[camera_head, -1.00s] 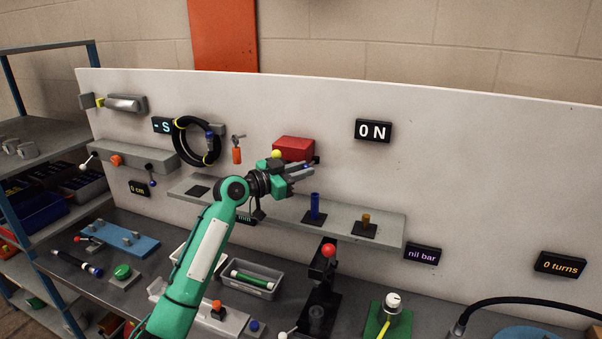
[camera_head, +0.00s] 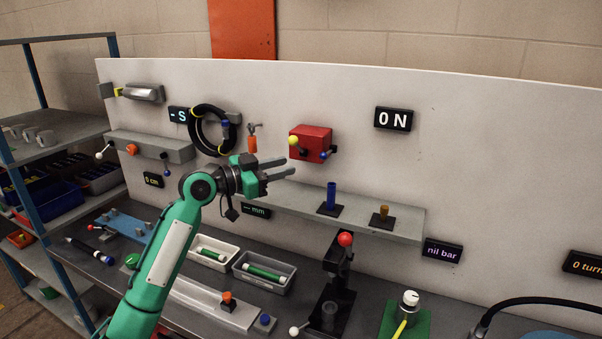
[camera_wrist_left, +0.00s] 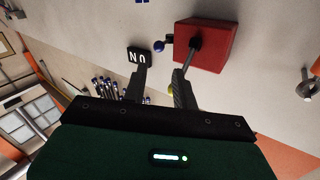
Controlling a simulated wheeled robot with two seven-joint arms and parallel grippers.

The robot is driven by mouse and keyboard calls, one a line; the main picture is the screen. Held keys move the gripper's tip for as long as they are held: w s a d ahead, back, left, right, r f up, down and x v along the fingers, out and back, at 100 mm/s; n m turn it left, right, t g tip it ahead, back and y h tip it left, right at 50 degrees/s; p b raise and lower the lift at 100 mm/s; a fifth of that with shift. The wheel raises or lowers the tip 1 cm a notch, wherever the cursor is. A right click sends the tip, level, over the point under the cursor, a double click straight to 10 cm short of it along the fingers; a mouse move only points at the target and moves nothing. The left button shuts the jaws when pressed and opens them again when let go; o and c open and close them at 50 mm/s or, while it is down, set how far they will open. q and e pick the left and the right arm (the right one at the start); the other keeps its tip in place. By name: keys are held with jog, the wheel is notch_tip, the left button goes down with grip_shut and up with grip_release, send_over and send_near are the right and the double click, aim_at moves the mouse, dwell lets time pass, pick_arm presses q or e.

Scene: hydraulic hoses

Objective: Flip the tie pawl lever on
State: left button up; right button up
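A red box (camera_head: 310,146) on the white wall panel carries a lever with a yellow knob (camera_head: 293,140) and a lever with a blue knob (camera_head: 324,155). I cannot tell for sure which is the tie pawl lever. My left gripper (camera_head: 290,167) is open and empty, below and left of the box, with its fingers pointing right. In the left wrist view the red box (camera_wrist_left: 208,45) is beyond the fingers, with the blue knob (camera_wrist_left: 158,46) to its left. A finger partly hides the yellow knob (camera_wrist_left: 171,91). My right gripper is out of view.
A "0 N" display (camera_head: 393,119) hangs right of the box. A grey shelf (camera_head: 365,221) with a blue post (camera_head: 331,195) runs just below my gripper.

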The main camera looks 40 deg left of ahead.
pick_arm(q)
jog(key=v, duration=0.3)
jog(key=shift+s+b, duration=0.1)
jog(key=shift+b, duration=0.3)
